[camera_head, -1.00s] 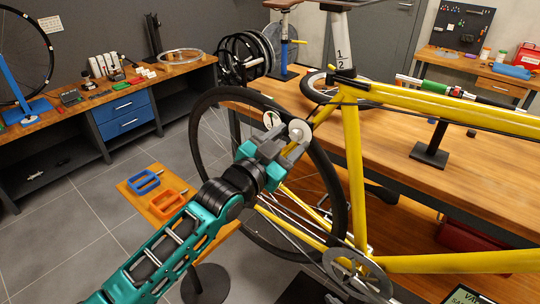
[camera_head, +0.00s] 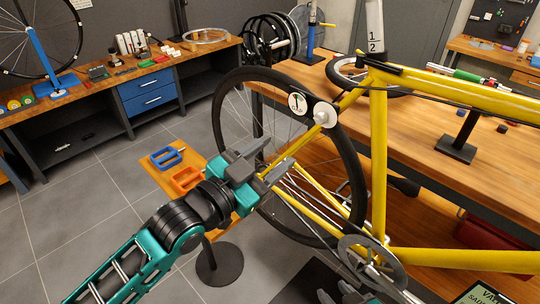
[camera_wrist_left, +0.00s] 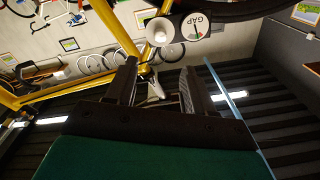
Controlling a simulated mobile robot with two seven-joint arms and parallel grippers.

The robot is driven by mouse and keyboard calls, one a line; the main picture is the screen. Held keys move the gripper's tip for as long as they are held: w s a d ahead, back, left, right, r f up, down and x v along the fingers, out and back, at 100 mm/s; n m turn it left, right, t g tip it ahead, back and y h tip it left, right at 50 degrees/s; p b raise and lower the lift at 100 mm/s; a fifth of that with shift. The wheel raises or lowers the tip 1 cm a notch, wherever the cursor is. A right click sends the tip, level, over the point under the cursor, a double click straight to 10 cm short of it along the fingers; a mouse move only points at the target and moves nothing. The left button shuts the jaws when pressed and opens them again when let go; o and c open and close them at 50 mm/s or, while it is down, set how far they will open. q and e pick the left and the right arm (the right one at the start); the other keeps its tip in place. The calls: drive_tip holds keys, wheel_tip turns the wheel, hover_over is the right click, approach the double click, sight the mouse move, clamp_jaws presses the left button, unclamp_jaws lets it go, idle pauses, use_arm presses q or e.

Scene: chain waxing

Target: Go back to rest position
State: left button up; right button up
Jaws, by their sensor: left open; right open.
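My left gripper (camera_head: 270,160) is open and empty beside the rear of the yellow bicycle (camera_head: 378,160), in front of its rear wheel. Its two dark fingers also show apart in the left wrist view (camera_wrist_left: 160,85), with nothing held between them. A white round gauge (camera_head: 297,103) and a white knob (camera_head: 325,115) sit at the rear of the bicycle frame, above and right of the gripper. In the left wrist view the gauge (camera_wrist_left: 192,27) reads "GAP" and lies beyond the fingertips. Grey fingertips of my right gripper (camera_head: 338,296) show at the bottom edge, mostly cut off.
A small wooden stand (camera_head: 158,176) with a blue tray (camera_head: 167,157) and an orange tray (camera_head: 187,180) stands left of the gripper. A wooden workbench (camera_head: 470,165) is behind the bicycle. Open grey floor (camera_head: 100,215) lies to the left.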

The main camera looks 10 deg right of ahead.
idle(0.3)
use_arm(q)
drive_tip(key=s+a+f+n+y, duration=0.5)
drive_tip(key=s+a+f+y, duration=0.1)
drive_tip(key=a+f, duration=0.5)
drive_tip(key=s+a+f+n+g+y, duration=0.1)
drive_tip(key=s+a+f+n+y, duration=0.5)
drive_tip(key=s+a+f, duration=0.3)
drive_tip(key=a+f, duration=0.3)
drive_tip(key=f, duration=0.3)
drive_tip(key=shift+s+a+f+n, duration=0.2)
drive_tip(key=shift+a+f+n, duration=0.1)
drive_tip(key=shift+f, duration=0.1)
drive_tip(key=shift+d, duration=0.1)
